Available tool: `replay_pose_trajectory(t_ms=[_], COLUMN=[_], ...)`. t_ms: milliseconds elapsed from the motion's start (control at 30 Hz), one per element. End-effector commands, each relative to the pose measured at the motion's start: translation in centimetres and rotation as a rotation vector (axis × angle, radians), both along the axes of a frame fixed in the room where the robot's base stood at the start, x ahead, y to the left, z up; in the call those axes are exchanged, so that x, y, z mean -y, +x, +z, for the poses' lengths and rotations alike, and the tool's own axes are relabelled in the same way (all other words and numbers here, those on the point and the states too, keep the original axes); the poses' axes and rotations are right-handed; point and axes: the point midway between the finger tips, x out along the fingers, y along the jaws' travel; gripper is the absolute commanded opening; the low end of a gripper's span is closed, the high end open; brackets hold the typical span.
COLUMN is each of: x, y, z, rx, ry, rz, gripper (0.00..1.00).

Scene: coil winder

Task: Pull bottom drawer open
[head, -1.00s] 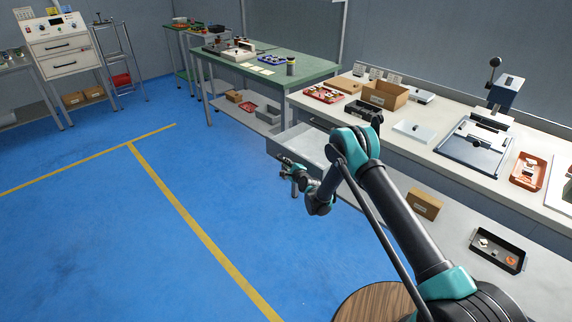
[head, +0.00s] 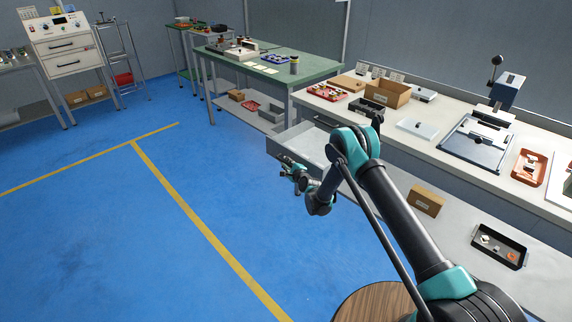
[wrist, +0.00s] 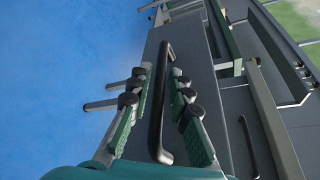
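The bottom drawer (head: 288,146) is a grey open-topped box standing pulled out from under the white bench, and its inside shows in the head view. Its front panel (wrist: 190,90) fills the middle of the wrist view and carries a black bar handle (wrist: 157,110). My gripper (wrist: 161,70) is at the drawer front, one padded finger on each side of the handle. The fingers are apart, with gaps between them and the bar. In the head view my gripper (head: 290,168) is small, and its hold is hard to make out. A second, upper drawer handle (wrist: 249,147) is at the right.
The white bench (head: 400,150) carries trays, a cardboard box (head: 387,93) and a press (head: 505,90). A lower shelf holds a carton (head: 427,201) and a black tray (head: 499,246). A green table (head: 310,72) stands behind the drawer. Blue floor (head: 90,220) at left is clear.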

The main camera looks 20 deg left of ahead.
Motion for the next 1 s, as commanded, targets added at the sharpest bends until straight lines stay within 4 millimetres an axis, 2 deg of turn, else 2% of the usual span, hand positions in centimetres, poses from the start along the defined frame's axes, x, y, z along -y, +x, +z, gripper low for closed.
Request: replay_pose_trajectory(t_ms=[233, 633, 1000], x=[0.6, 4.8, 5.4], y=[-0.6, -4.4, -4.9], z=[0.2, 1.4, 1.6], rx=[0.0, -0.001, -0.001], ry=[0.0, -0.001, -0.001], rz=[0.0, 0.001, 0.001], gripper=[0.19, 0.19, 0.19])
